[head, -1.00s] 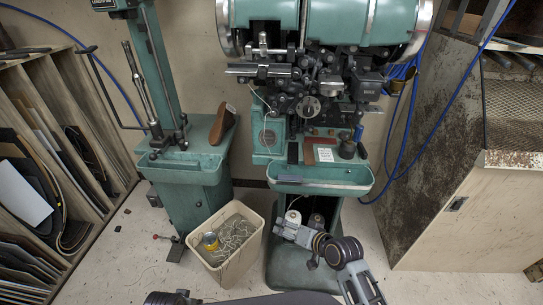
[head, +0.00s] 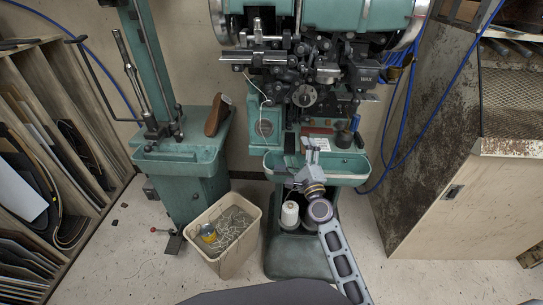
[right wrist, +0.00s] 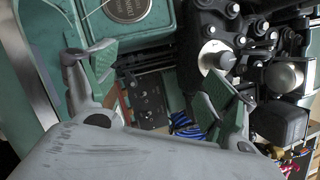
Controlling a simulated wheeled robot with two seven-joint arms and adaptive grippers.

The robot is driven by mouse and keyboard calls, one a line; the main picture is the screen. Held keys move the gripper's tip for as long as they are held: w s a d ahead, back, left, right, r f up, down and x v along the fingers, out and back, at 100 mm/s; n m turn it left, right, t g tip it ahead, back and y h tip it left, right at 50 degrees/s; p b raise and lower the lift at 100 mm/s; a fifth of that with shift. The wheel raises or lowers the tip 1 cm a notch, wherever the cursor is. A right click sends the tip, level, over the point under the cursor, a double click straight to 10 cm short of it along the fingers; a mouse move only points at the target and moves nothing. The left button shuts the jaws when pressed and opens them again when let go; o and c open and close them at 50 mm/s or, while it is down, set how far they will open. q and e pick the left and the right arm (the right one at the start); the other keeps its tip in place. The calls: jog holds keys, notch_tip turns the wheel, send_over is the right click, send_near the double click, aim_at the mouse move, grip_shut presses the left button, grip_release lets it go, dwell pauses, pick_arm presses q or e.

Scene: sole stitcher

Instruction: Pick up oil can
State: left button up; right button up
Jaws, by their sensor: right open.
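A small dark round can (head: 344,138), which looks like the oil can, stands on the green tray (head: 350,168) of the stitching machine, at its right side. A blue thing rises just behind it. My right gripper (head: 312,151) is over the front of the tray, left of the can, open and pointing toward the machine. In the right wrist view its fingers (right wrist: 156,68) are spread with nothing held between them. A dark dotted plate (right wrist: 147,98) shows beyond them. I cannot make out the can for sure there. My left gripper is out of view.
The machine head (head: 305,75) overhangs the tray closely. A red-brown block (head: 317,131) and white card (head: 343,139) lie near the can. A bin (head: 232,262) of scraps with a yellow tin stands on the floor. A rusty cabinet (head: 480,200) is at right.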

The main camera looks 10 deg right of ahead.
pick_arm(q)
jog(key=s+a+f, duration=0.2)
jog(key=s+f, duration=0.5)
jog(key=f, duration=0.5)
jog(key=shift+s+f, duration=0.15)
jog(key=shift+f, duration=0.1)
pick_arm(e)
jog(key=w+d+f+m+g+h, duration=0.1)
jog(key=d+f+m+g+h, duration=0.2)
jog(key=d+m+h, duration=0.3)
jog(key=w+d+f+m+g+h, duration=0.2)
jog(key=d+m+h, duration=0.5)
jog(key=m, duration=0.9)
jog(key=shift+w+d+f+m+g+h, duration=0.15)
jog(key=shift+d+f+m+g+h, duration=0.15)
jog(key=shift+d+f+g, duration=0.65)
jog(key=shift+a+r+g, duration=0.2)
jog(key=shift+r+g, duration=0.05)
jog(key=shift+r, duration=0.2)
